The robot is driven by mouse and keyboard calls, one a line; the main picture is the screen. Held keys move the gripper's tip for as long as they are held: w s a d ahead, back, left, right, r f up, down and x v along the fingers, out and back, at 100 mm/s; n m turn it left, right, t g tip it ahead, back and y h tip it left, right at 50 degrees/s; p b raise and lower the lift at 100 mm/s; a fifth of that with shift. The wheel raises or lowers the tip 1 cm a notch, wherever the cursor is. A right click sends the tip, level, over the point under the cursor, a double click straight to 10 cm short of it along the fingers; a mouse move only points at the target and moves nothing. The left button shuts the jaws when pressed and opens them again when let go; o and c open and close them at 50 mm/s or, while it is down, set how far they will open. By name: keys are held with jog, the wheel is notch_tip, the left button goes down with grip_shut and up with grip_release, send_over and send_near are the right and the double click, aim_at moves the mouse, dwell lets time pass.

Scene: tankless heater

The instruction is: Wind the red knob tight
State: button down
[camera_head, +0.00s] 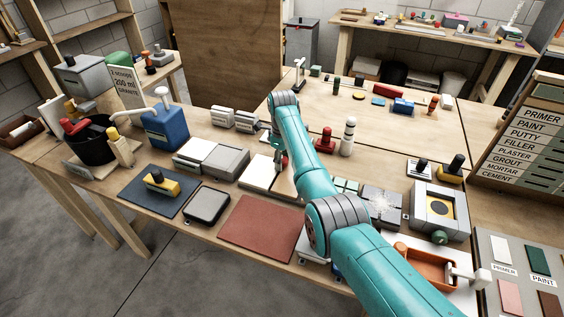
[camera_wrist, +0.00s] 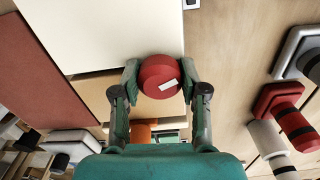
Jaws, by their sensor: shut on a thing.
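The red knob (camera_wrist: 158,74) is round, with a small white mark on its face, in the middle of the wrist view. My gripper (camera_wrist: 160,84) has a green finger on each side of it and is shut on it. A white flat panel (camera_wrist: 105,30) lies right beside the knob in the wrist view. In the head view my teal arm reaches over the bench to a white panel (camera_head: 258,172). A bit of red (camera_head: 284,160) shows beside the arm there; the arm hides most of the gripper and knob.
A red-based tool (camera_head: 325,141) and a white post (camera_head: 348,137) stand just right of the arm. Grey boxes (camera_head: 228,162) are at left, with a dark red mat (camera_head: 258,228) in front. An orange tray (camera_head: 425,266) lies at right. The bench is crowded.

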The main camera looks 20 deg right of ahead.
jog(key=m, duration=0.4)
dwell(0.3)
jog(key=c, duration=0.8)
grip_release()
jog(key=shift+f, duration=0.1)
jog(key=shift+o, duration=0.2)
jog(key=shift+r, duration=2.6)
